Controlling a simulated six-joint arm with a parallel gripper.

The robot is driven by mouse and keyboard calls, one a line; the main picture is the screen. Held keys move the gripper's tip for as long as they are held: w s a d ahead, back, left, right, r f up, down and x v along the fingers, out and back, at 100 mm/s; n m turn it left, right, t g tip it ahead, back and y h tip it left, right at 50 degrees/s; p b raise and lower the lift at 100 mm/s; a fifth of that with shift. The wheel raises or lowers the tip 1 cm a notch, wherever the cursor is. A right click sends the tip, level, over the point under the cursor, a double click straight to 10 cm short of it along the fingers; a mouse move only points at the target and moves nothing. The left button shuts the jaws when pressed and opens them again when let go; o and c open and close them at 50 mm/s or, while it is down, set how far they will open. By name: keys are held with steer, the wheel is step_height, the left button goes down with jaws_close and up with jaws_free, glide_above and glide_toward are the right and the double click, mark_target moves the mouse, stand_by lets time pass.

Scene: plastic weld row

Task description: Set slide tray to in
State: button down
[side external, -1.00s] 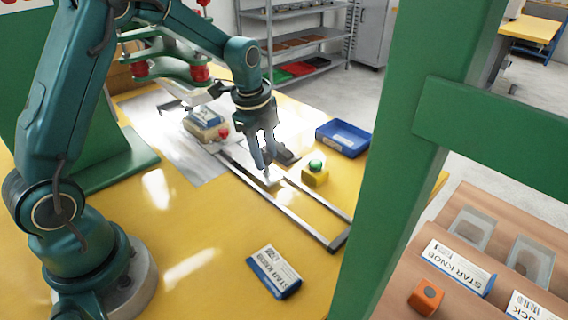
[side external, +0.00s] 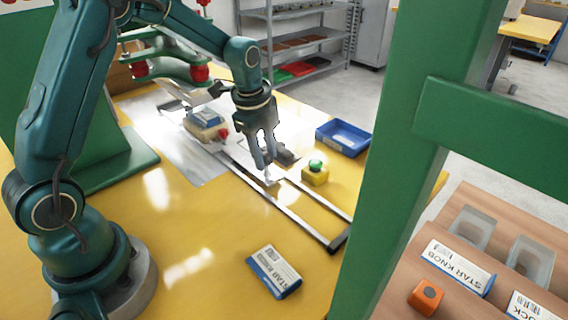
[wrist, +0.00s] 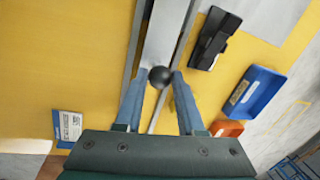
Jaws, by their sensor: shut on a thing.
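The slide tray (wrist: 165,30) is a pale metal plate between two rails. It carries a round black knob (wrist: 160,76) at its near end in the wrist view. My gripper (wrist: 159,78) has its two blue fingers on either side of the knob and is shut on it. In the side view my gripper (side external: 268,174) points down at the tray between the rails (side external: 300,212). The fingers hide the knob there. The rails run on past the gripper to a dark end stop (side external: 339,240), with open space between them.
A yellow box with a green button (side external: 315,172) stands close right of the rails. A dark fixture (wrist: 213,38) and a blue bin (side external: 342,138) are on that side. A blue-white carton (side external: 275,270) lies on the yellow table. A green post (side external: 410,150) stands in front.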

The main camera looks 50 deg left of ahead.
glide_above(231, 149)
steer(key=shift+a+r, duration=0.1)
stand_by(0.4)
steer(key=c, duration=0.5)
jaws_free()
steer(key=r, duration=0.3)
steer(key=s+r, duration=0.1)
steer(key=r, duration=0.1)
